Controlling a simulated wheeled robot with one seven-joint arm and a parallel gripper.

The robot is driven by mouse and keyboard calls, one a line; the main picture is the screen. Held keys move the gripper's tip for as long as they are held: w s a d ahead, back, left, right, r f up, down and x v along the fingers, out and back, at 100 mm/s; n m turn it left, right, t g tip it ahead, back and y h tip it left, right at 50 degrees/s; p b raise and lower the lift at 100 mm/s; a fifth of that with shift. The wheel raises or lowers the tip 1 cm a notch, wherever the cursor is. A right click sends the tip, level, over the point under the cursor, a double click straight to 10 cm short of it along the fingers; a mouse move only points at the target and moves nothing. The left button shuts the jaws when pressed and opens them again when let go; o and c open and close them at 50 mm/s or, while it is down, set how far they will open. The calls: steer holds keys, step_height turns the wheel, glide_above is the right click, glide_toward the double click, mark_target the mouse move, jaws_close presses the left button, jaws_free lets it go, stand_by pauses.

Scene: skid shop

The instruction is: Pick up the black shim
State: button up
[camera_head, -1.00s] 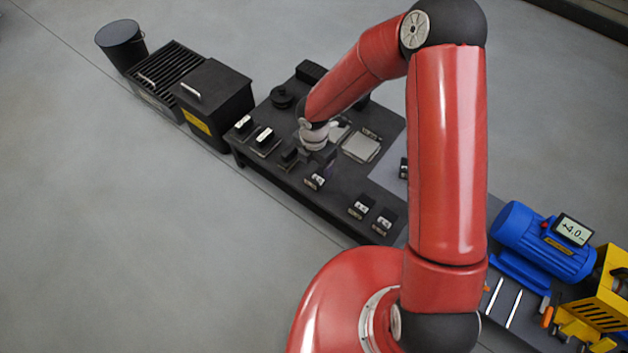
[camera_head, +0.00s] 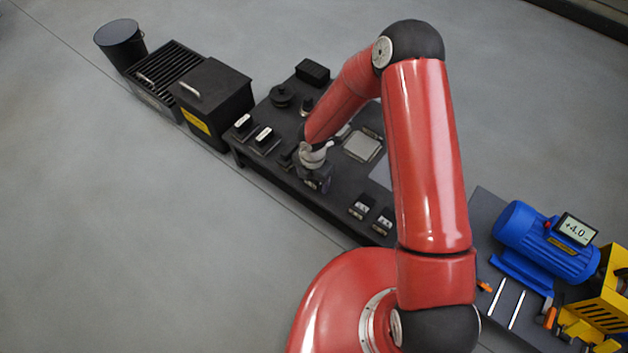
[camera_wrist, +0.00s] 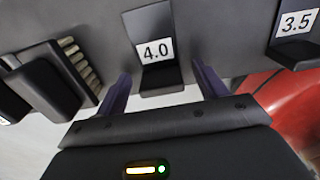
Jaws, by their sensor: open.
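My gripper (camera_wrist: 160,86) is open in the wrist view, with one dark finger on each side of a black piece (camera_wrist: 162,77) under a white 4.0 label. I take this piece to be the black shim or its holder; I cannot tell which. The fingers look apart from it, and nothing is held. In the head view my gripper (camera_head: 318,182) is low over the near edge of the dark table (camera_head: 290,181) and hides that piece. A similar black piece labelled 3.5 (camera_wrist: 291,48) stands to the right in the wrist view.
A black block beside a row of pale strips (camera_wrist: 50,85) is close to the left finger. Two labelled black pieces (camera_head: 361,207) (camera_head: 383,221) stand right of my gripper. A blue motor (camera_head: 545,240) with a +4.0 display (camera_head: 574,229) is at the right. A black bin (camera_head: 213,103) stands left.

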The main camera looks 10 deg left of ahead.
steer(key=c, duration=1.1)
steer(key=shift+r, duration=0.1)
